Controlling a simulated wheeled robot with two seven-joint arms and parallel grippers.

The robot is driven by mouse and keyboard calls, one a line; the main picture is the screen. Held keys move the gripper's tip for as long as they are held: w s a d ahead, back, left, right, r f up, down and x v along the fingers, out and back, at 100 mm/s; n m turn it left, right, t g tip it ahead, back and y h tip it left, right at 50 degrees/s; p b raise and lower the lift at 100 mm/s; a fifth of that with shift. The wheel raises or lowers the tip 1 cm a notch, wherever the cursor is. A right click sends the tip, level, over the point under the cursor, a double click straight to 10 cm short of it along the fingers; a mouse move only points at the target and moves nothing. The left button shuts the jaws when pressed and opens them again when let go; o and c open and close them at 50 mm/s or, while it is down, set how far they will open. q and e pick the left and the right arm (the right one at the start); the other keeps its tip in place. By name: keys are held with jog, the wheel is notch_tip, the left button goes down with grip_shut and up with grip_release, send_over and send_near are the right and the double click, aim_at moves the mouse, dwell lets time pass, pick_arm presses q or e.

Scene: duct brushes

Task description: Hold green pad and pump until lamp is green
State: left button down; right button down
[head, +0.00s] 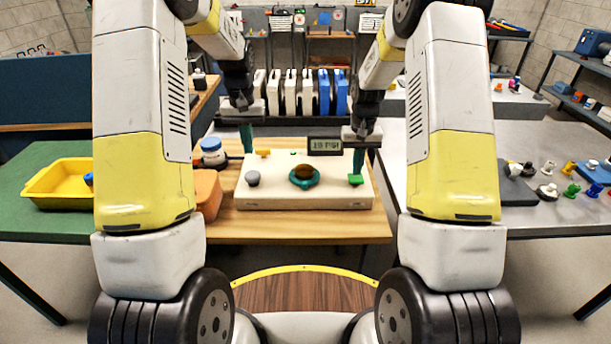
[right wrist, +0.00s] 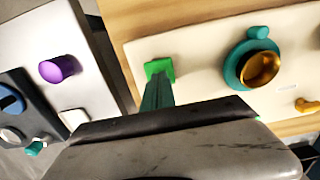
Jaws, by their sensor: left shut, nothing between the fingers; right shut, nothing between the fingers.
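A cream box (head: 300,198) lies on the wooden table with a green pad (head: 355,180) at its right end. A dark gold dome in a teal ring (head: 304,176) sits in the middle, and a grey knob (head: 252,178) at the left. My right gripper (head: 359,165) is shut, its teal fingertips at the green pad; the right wrist view shows them over the pad (right wrist: 158,67). I cannot tell whether they press it. My left gripper (head: 247,146) is shut and empty, above the box's back left part. I cannot tell which part is the lamp; no lit green lamp is clear.
A small display (head: 325,146) stands behind the box. A blue-lidded jar (head: 212,152) and an orange bin (head: 207,192) are close on the left. A yellow tray (head: 58,182) lies on the green table. Several coloured knobs stand on the grey table (head: 460,205) at right.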

jog(key=shift+r, duration=2.45)
